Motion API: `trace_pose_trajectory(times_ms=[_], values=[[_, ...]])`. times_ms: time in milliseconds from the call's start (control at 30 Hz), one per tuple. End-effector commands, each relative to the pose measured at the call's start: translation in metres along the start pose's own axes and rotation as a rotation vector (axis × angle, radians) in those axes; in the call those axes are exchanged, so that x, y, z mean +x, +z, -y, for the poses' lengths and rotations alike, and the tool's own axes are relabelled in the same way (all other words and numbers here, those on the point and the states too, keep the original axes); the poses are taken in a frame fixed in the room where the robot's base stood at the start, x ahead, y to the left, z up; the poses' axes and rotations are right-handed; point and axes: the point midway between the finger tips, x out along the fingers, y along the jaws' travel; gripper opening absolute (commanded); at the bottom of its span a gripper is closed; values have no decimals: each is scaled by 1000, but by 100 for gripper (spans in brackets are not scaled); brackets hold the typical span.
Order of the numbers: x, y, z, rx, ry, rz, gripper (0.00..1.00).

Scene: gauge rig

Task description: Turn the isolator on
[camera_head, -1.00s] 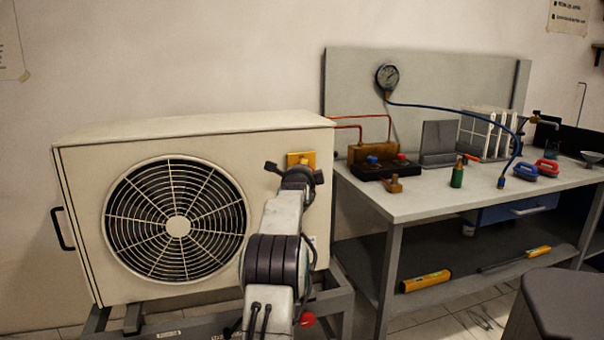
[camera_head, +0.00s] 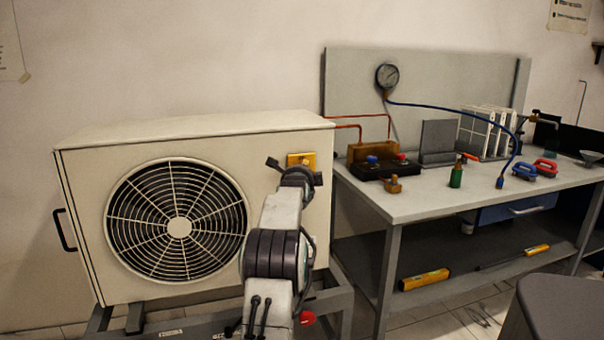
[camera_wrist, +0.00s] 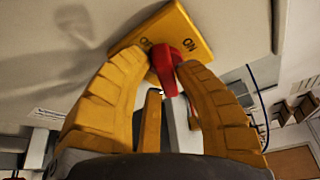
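The isolator (camera_head: 308,159) is a yellow plate on the right part of the outdoor unit's front, partly hidden behind my gripper (camera_head: 295,174) in the head view. In the wrist view the yellow plate (camera_wrist: 190,32) carries a red handle (camera_wrist: 165,66) and the lettering ON and, less clearly, OFF. The plate looks tilted in this view. My gripper (camera_wrist: 163,68) has its two yellow fingers on either side of the red handle, their tips close against it with little visible gap. The handle's far end is hard to make out.
The beige outdoor unit (camera_head: 85,165) with its round fan grille fills the left. To the right stands a grey workbench (camera_head: 425,203) with a gauge (camera_head: 387,77), blue hose, valve block (camera_head: 380,168) and a green bottle (camera_head: 456,176). A dark stool top (camera_head: 570,300) is at the lower right.

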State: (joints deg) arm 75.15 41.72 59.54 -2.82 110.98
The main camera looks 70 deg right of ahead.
Motion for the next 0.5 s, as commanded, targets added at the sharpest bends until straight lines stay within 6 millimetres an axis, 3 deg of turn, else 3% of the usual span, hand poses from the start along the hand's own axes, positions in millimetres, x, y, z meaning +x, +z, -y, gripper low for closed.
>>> trace_pose_trajectory(times_ms=[233, 500], values=[[0, -1, 0, 0, 0, -1, 50], [0, -1, 0, 0, 0, -1, 50]])
